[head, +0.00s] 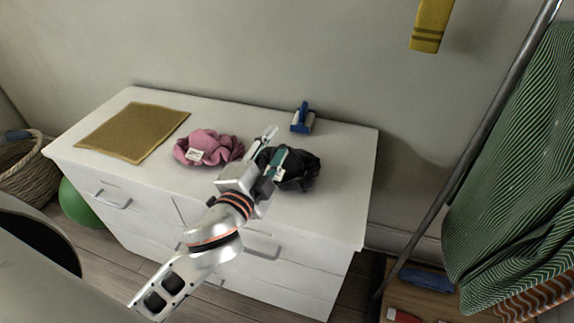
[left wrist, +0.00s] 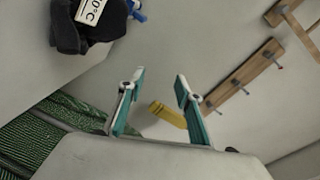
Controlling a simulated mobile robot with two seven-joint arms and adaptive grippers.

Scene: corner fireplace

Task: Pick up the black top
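The black top (head: 301,169) lies crumpled on the white dresser, right of a pink crumpled cloth. It also shows at the upper left of the left wrist view (left wrist: 72,30), with a white label on it. My left gripper (head: 270,146) is over the dresser between the pink cloth and the black top, partly covering the top's left side. In the left wrist view its two teal-lined fingers (left wrist: 154,92) are spread apart with nothing between them but the wall behind. My right gripper is in neither view.
The white dresser (head: 345,205) also holds the pink cloth (head: 208,148), a mustard mat (head: 132,132) and a blue item (head: 303,118). A wicker basket (head: 30,175) and green ball (head: 80,203) are at left. A metal pole (head: 462,140) and green striped cloth (head: 520,180) are at right.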

